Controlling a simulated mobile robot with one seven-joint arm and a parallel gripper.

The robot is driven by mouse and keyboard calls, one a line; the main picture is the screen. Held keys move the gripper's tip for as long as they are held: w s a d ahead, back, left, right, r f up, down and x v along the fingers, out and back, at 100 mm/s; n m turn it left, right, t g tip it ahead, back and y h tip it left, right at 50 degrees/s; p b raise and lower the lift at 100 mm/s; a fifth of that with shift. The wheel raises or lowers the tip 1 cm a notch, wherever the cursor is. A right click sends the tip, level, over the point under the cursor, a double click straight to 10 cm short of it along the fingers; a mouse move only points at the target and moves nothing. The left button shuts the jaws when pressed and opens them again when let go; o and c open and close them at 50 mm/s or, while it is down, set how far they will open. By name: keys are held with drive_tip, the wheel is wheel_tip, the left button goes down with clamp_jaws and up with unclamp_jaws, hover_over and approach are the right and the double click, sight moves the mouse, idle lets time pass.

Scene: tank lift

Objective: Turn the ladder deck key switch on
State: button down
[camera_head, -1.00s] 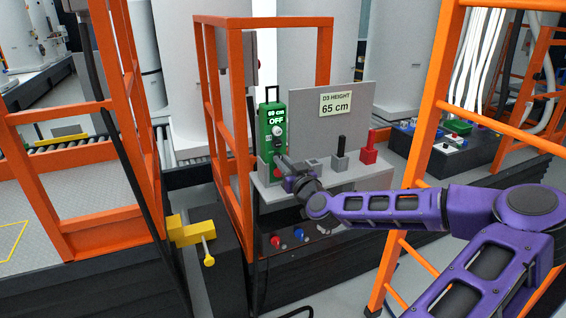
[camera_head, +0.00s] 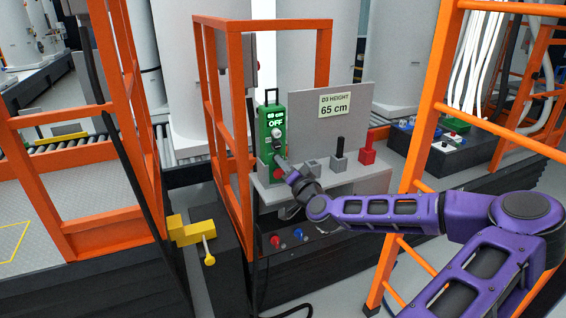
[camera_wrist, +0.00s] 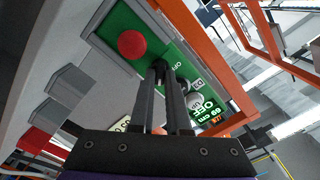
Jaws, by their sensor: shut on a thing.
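The green control box (camera_head: 265,133) stands upright at the left end of the grey console. Its lit display (camera_head: 275,118) reads OFF, with a cm figure above it that looks like 60. In the wrist view the green panel (camera_wrist: 108,28) carries a red button (camera_wrist: 131,44), a pale round knob (camera_wrist: 194,101) and the display (camera_wrist: 209,109). My gripper (camera_wrist: 170,67) is at the panel between the red button and the pale knob. Its fingers are shut on the dark key switch (camera_wrist: 181,67), mostly hidden by the fingertips, beside a printed OFF mark. The gripper (camera_head: 279,158) reaches the box from below right.
A grey board with a sign (camera_head: 335,104) reading D3 HEIGHT 65 cm stands behind the console (camera_head: 345,182). Orange rails (camera_head: 240,130) flank the box on the left.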

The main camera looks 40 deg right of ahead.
drive_tip(key=shift+f+m+p, duration=0.1)
drive_tip(key=shift+m+p, duration=0.3)
drive_tip(key=shift+m, duration=3.5)
drive_tip(key=c, duration=0.9)
unclamp_jaws()
